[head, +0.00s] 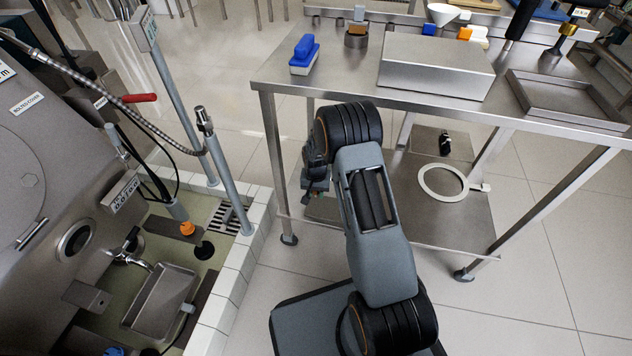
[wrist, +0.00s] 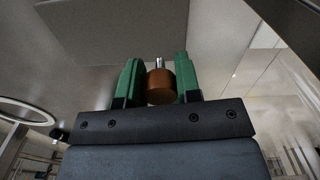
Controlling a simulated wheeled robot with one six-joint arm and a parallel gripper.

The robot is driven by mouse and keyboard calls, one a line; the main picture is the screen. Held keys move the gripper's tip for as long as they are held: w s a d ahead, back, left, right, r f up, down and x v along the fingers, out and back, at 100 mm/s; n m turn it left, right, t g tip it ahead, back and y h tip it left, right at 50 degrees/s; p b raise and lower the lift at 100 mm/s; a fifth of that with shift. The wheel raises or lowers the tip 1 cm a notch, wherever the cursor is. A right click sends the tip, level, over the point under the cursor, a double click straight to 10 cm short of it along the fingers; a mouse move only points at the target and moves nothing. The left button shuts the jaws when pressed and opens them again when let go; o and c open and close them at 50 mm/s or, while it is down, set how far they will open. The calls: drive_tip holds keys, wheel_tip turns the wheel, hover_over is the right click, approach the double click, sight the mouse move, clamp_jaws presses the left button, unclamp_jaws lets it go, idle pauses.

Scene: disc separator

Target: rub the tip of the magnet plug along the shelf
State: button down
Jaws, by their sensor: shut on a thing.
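My gripper (head: 316,194) is low beside the left end of the steel cart, near its lower shelf (head: 455,225). In the wrist view its two green fingers (wrist: 160,82) are shut on the magnet plug (wrist: 160,88), a copper-brown cylinder with a thin bright metal tip. The tip points away from the palm toward a grey surface in the upper part of the wrist view. I cannot tell whether it touches that surface. In the head view my arm hides most of the gripper, and the plug cannot be made out clearly.
A white ring (head: 442,181) and a small black item (head: 446,145) lie on the lower shelf. The cart's top (head: 345,75) holds a blue brush (head: 304,52), a steel box (head: 436,68) and a tray (head: 565,98). A tiled sump edge (head: 245,250) lies left.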

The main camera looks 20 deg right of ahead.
drive_tip(key=shift+r+p, duration=0.65)
drive_tip(key=shift+r, duration=0.8)
